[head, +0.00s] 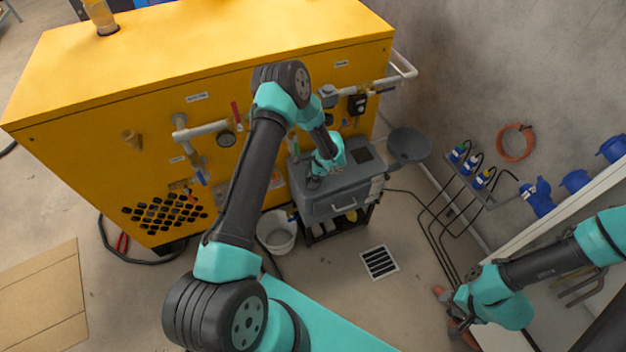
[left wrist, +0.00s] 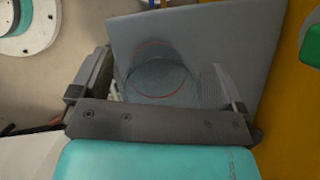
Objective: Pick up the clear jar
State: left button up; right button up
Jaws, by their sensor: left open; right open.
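The clear jar (left wrist: 160,80) shows in the left wrist view as a see-through round shape with thin red rings, against a grey lid-like surface (left wrist: 205,25). My left gripper (left wrist: 158,82) is open, with one finger on each side of the jar in this view; I cannot tell whether either touches it. In the head view, my left gripper (head: 315,182) is over the grey cart (head: 345,200), and I cannot make out the jar there. My right gripper (head: 455,308) is low at the right, far from the cart; its fingers are hard to make out.
The yellow machine (head: 90,115) with pipes and valves stands behind and left of the cart. A white bucket (head: 277,238) is beside the cart, and a round grey pan (head: 408,145) is at its right. Black cables and a floor drain (head: 379,262) lie further right.

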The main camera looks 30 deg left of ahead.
pick_arm(q)
jog(key=c, duration=1)
jog(key=shift+r, duration=0.15)
jog(key=shift+r, duration=0.25)
jog(key=s+d+r, duration=0.4)
jog(key=s+d, duration=0.4)
jog(key=s, duration=0.5)
jog(key=shift+s+d, duration=0.25)
jog(key=shift+s, duration=0.05)
jog(key=shift+r, duration=0.1)
